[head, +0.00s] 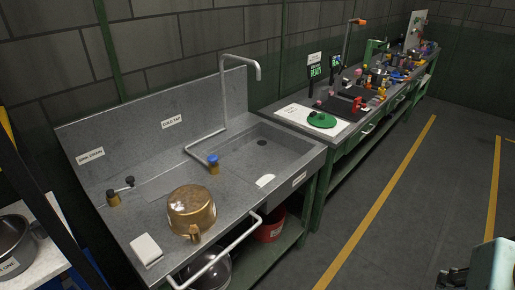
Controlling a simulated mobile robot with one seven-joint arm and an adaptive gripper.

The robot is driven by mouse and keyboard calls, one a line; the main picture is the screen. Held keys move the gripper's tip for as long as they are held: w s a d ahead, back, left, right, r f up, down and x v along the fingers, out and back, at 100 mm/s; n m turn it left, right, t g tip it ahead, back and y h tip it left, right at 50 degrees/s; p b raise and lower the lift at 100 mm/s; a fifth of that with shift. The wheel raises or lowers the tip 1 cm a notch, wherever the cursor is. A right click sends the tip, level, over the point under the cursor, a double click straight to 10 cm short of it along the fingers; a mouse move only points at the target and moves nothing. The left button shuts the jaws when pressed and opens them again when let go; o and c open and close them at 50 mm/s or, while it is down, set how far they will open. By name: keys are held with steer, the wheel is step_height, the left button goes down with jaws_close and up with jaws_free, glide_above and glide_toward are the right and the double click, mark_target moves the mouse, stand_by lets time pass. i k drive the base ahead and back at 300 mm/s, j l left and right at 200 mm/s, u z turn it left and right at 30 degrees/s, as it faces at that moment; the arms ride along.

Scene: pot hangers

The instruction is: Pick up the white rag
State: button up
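A white, block-like folded piece that looks like the white rag (146,249) lies on the front left corner of the grey metal sink counter (150,212). It sits left of an upturned brass-coloured pot (191,208). My gripper (452,278) shows only in part at the bottom right edge, dark and small, over the floor. It is far to the right of the rag, and its fingers are too unclear to tell open from shut.
A metal rail (225,255) runs along the counter front. A tall bent faucet (240,62) rises behind. A cluttered workbench (345,128) stands right. The floor (400,210) is clear.

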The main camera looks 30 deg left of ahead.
mark_target(144, 247)
steer(key=u, duration=2.45)
steer(key=l+z, duration=0.2)
steer(key=z, duration=0.15)
